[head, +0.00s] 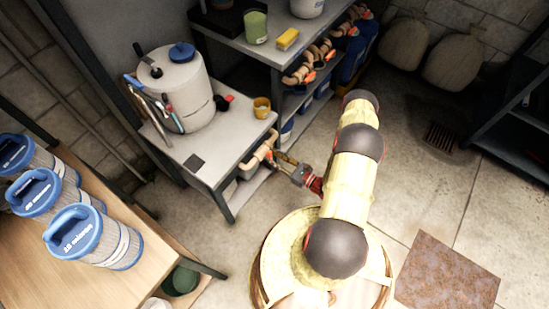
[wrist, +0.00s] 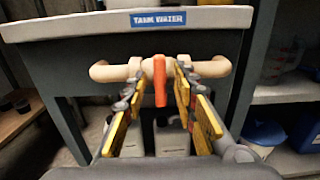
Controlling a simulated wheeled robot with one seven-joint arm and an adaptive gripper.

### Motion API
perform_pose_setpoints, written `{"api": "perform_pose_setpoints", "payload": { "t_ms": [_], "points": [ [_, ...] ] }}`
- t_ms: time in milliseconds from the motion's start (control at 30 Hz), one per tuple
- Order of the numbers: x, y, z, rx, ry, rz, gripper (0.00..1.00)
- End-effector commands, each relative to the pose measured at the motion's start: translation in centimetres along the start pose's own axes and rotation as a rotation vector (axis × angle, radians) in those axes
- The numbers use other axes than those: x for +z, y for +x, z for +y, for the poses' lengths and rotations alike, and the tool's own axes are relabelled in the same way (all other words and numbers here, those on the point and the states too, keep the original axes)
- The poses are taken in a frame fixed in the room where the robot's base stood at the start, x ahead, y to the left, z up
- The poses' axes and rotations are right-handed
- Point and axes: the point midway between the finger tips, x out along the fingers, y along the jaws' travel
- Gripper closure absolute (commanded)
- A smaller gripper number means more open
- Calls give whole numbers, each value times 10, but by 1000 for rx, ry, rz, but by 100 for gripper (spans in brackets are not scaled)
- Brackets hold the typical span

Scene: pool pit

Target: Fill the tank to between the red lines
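The white tank (head: 178,90) with a blue cap (head: 181,52) stands on the grey table on the left. I cannot make out red lines or a water level on it. A beige pipe valve (head: 261,150) sits on the table's front, below a blue "TANK WATER" label (wrist: 158,19) in the wrist view. Its orange handle (wrist: 159,82) points down. My gripper (head: 279,160) is at this valve, open. In the wrist view, its yellow-padded fingers (wrist: 160,92) stand on either side of the handle, with gaps between; contact is not visible.
Filter cartridges with blue tops (head: 75,230) stand on a wooden table at lower left. A yellow cup (head: 262,107) is near the grey table's corner. A shelf (head: 285,50) with more orange-handled valves stands behind. The floor to the right is mostly clear.

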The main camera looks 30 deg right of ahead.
Motion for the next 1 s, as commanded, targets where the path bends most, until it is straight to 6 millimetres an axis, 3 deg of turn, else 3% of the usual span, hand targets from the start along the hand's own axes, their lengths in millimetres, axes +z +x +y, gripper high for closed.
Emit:
{"api": "perform_pose_setpoints", "payload": {
  "t_ms": [433, 767, 1000],
  "points": [
    [0, 0, 0, 0, 0, 0, 99],
    [0, 0, 0, 0, -7, 0, 100],
    [0, 0, 1, 0, -180, 0, 100]
  ]
}}
